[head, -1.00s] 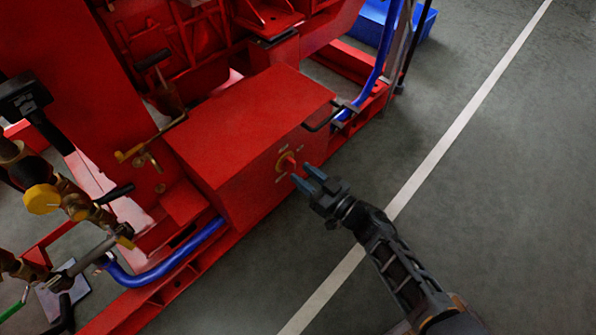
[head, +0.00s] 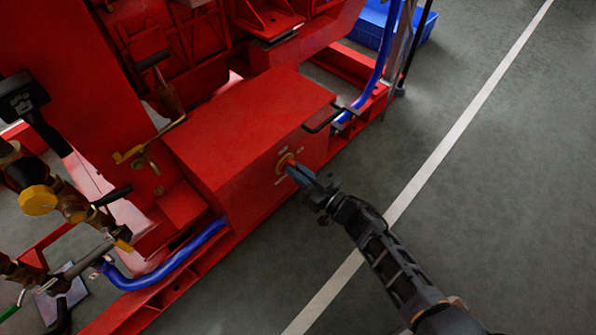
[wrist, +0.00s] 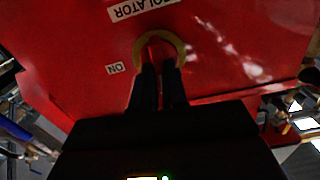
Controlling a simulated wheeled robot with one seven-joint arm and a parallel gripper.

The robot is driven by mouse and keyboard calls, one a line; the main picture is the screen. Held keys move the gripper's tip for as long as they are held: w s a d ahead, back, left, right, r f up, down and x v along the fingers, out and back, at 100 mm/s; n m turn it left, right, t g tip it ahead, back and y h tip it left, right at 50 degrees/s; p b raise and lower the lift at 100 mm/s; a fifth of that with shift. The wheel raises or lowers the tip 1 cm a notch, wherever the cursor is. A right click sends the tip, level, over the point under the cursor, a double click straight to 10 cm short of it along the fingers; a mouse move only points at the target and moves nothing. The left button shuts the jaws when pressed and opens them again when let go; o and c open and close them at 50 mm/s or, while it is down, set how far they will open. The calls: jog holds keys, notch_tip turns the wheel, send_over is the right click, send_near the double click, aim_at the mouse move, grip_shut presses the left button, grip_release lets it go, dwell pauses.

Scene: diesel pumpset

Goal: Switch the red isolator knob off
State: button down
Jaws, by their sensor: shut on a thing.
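The red isolator knob (wrist: 158,46) sits on a yellow ring (wrist: 178,42) on the front face of the red box (head: 245,125). In the wrist view an "ISOLATOR" label (wrist: 140,8) and an "ON" label (wrist: 118,68) show beside it, both upside down. My gripper (head: 297,173) reaches the knob from the front right. In the wrist view its two dark fingers (wrist: 160,75) are closed with the knob between their tips. The fingers hide part of the knob, so its exact setting is hard to read.
A black handle (head: 323,118) stands out from the box to the right of the knob. Blue hoses (head: 165,268) run low along the red frame. Valves and a yellow cap (head: 38,200) are at the left. The grey floor (head: 500,200) at the right is clear.

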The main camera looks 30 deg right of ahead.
jog(key=shift+n, duration=0.3)
jog(key=c, duration=1.2)
grip_release()
jog(key=shift+o, duration=0.2)
jog(key=p+v, duration=0.2)
jog(key=v, duration=0.5)
jog(key=shift+s+p, duration=0.35)
jog(key=shift+d, duration=0.1)
